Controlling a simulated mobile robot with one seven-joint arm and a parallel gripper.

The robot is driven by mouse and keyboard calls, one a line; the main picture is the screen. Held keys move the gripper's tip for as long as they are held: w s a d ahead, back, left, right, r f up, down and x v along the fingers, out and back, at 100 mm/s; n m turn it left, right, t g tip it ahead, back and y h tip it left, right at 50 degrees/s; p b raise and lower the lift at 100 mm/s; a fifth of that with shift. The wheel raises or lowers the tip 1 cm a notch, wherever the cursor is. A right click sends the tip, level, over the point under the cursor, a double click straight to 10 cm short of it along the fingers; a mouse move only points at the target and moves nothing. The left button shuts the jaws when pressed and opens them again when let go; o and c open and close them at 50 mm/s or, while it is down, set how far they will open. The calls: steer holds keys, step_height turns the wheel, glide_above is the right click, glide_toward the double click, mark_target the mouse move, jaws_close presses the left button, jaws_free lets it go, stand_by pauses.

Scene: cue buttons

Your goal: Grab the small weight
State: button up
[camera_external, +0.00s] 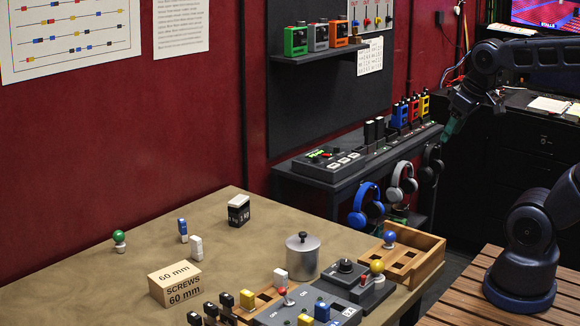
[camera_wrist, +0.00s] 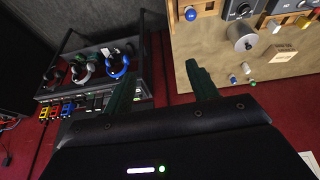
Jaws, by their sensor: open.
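A small dark block with a white top and kg lettering (camera_external: 238,210) stands upright near the back edge of the tan table (camera_external: 130,275); it appears to be the weight. I cannot make it out in the wrist view, where the right finger covers part of the table. My gripper (camera_external: 452,122) is far to the right of the block, raised by the black bench. In the wrist view my gripper (camera_wrist: 160,88) has its two green fingers wide apart with nothing between them.
A metal canister (camera_external: 302,257), a cardboard screws box (camera_external: 175,284) and a wooden tray (camera_external: 430,246) stand on the table. Small pegs (camera_external: 183,230) stand left of the weight. Headphones (camera_external: 366,208) hang under the bench. Table space around the weight is mostly clear.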

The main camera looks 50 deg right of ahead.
steer(key=w+a+r+n+g+h, duration=0.1)
steer(key=w+r+n, duration=0.15)
steer(key=w, duration=0.45)
steer(key=w+a+r+n+g, duration=0.1)
steer(key=w+n, duration=0.2)
steer(key=w, duration=0.5)
steer(key=n+g+h, duration=0.2)
steer(key=n+h, duration=0.1)
steer(key=n, duration=1.2)
glide_above(238, 199)
steer(key=a, duration=0.3)
steer(key=shift+m, duration=0.25)
steer(key=f, duration=2.3)
steer(key=shift+s, duration=0.4)
steer(key=shift+w+f, duration=0.2)
steer(key=shift+f, duration=0.1)
steer(key=x, duration=1)
steer(key=shift+d+f, duration=0.2)
steer(key=shift+r, duration=0.1)
jaws_close()
